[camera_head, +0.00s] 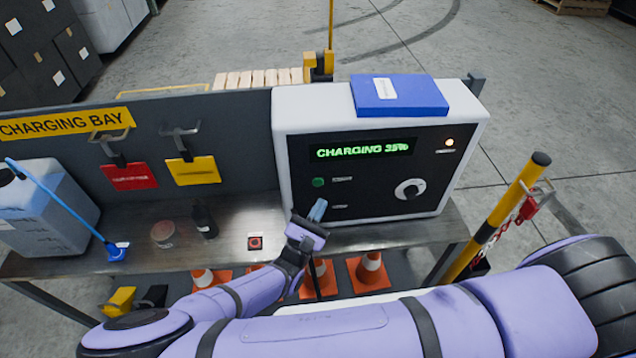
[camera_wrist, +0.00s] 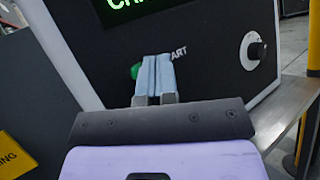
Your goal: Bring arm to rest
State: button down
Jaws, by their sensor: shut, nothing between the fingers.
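My gripper (camera_head: 317,210) is at the front of the charger box, close to its lower left panel. In the wrist view my gripper (camera_wrist: 156,62) has its two pale blue fingers together, with nothing between them. They point at the charger panel (camera_wrist: 205,30), beside the green start button (camera_wrist: 136,70). I cannot tell whether the fingertips touch the panel. The charger (camera_head: 282,140) is white with a black face, and its green display (camera_head: 363,151) reads "CHARGING 35%". My lilac arm stretches across the bottom of the head view.
The charger stands on a metal bench (camera_head: 140,250) with a jug (camera_head: 45,215), a blue brush (camera_head: 117,250), a small tin (camera_head: 163,234) and a dark bottle (camera_head: 204,220). Orange cones (camera_head: 368,272) stand below. A yellow-black post (camera_head: 500,215) stands at right. A blue binder (camera_head: 415,97) lies on top.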

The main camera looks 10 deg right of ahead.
jog(key=shift+s, duration=0.6)
jog(key=d+r+m+g+y, duration=0.3)
jog(key=d+r+m+g, duration=0.25)
jog(key=r+g, duration=0.2)
jog(key=s+d+r+m+g+y, duration=0.1)
jog(key=d+r+m+g+y, duration=0.1)
jog(key=d+r+m+g, duration=0.55)
jog(key=d+r+m+g+y, duration=0.3)
jog(key=r+m+g, duration=0.3)
jog(key=r, duration=0.4)
jog(key=s+d+r+m+t+y, duration=0.3)
jog(key=s+d+r+t, duration=0.1)
jog(key=s+r, duration=0.3)
jog(key=s+d+r+m+t+y, duration=0.3)
jog(key=s+r, duration=0.4)
jog(key=r, duration=0.4)
jog(key=shift+d+r+m+t+y, duration=0.3)
jog(key=shift+d+m+t, duration=0.1)
jog(key=shift+d, duration=0.15)
